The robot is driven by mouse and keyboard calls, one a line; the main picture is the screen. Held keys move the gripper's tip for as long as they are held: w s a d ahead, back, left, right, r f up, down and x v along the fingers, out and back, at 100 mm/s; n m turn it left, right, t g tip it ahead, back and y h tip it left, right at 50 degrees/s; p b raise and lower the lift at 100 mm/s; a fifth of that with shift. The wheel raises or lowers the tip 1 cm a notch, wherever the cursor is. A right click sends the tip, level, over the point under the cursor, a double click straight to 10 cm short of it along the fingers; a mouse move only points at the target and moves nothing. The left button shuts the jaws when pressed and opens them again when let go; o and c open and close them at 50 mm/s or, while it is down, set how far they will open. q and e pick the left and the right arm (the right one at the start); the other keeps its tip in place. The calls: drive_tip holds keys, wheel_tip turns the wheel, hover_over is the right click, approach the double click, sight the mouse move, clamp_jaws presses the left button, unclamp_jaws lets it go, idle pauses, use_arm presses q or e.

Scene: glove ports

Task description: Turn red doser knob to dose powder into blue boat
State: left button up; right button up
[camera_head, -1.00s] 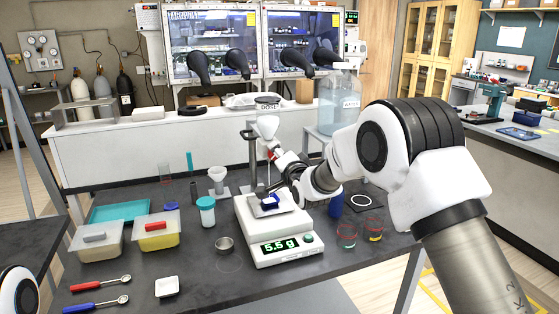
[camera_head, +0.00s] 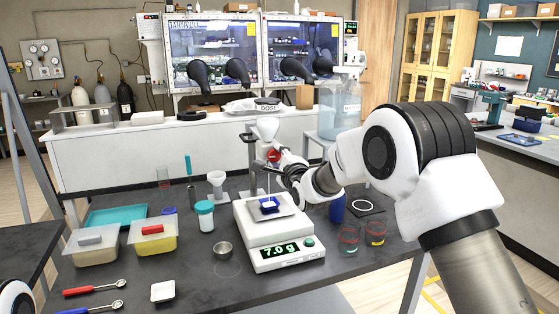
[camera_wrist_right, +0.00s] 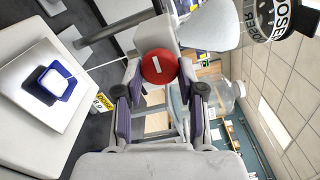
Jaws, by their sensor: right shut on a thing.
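The red doser knob (camera_head: 273,155) sits on the doser below its white funnel (camera_head: 266,129). My right gripper (camera_wrist_right: 160,82) is shut on the knob, with one finger on each side; a white mark shows on the knob's face. The blue boat (camera_head: 268,206) rests on the pan of the balance (camera_head: 258,234), below the doser, and white powder shows in it in the right wrist view (camera_wrist_right: 56,82). A thin white stream runs from the doser toward the boat. The green display reads 7.0 g. My left gripper is out of view.
Lidded tubs (camera_head: 95,247) and spoons (camera_head: 93,288) are at the left. The front table area is mostly clear.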

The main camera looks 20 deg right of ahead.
drive_tip(key=shift+w+r+m, duration=0.1)
drive_tip(key=shift+r+m, duration=0.2)
idle(0.4)
drive_tip(key=o, duration=1.1)
drive_tip(key=shift+a, duration=0.15)
drive_tip(key=shift+w+a+f, duration=0.1)
drive_tip(key=shift+f, duration=0.1)
drive_tip(key=shift+s, duration=0.2)
drive_tip(key=s, duration=1.1)
drive_tip(key=shift+s+d, duration=0.2)
drive_tip(key=shift+s, duration=0.1)
